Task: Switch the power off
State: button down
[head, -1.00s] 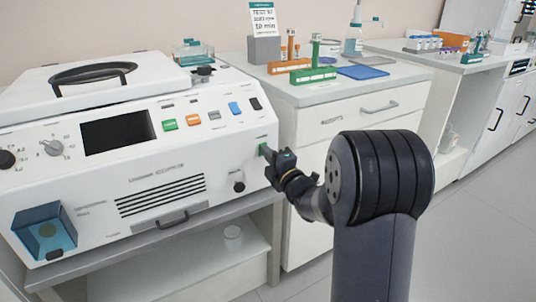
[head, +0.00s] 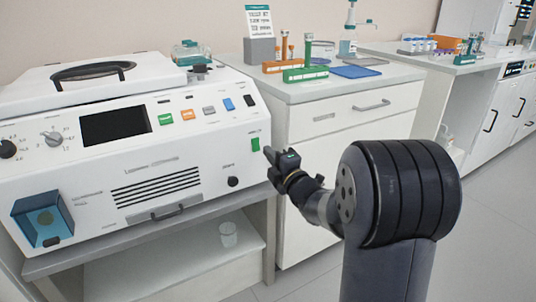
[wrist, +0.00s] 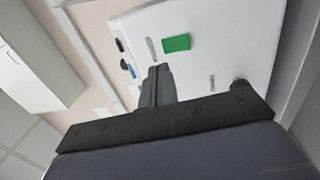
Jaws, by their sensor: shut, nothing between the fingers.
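The power switch (head: 255,145) is a small green rocker on the right end of the white machine's front panel (head: 215,155). In the wrist view the green switch (wrist: 176,43) shows just beyond and right of the fingertips. My gripper (head: 268,152) is shut and empty, just right of the switch. Its closed fingers also show in the wrist view (wrist: 157,72). A small gap shows between the fingertips and the switch in the head view. Which way the rocker is pressed is too small to tell.
The machine also has several coloured buttons (head: 188,115), a dark screen (head: 115,125), a black knob (head: 233,182) below the switch and a blue box (head: 42,217). A white cabinet (head: 345,125) with racks on top stands behind on the right.

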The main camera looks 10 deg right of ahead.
jog(key=s+d+r+p, duration=0.1)
jog(key=s+d, duration=0.1)
jog(key=s, duration=0.5)
jog(key=shift+s+d, duration=0.25)
jog(key=shift+s, duration=0.05)
jog(key=shift+w, duration=0.1)
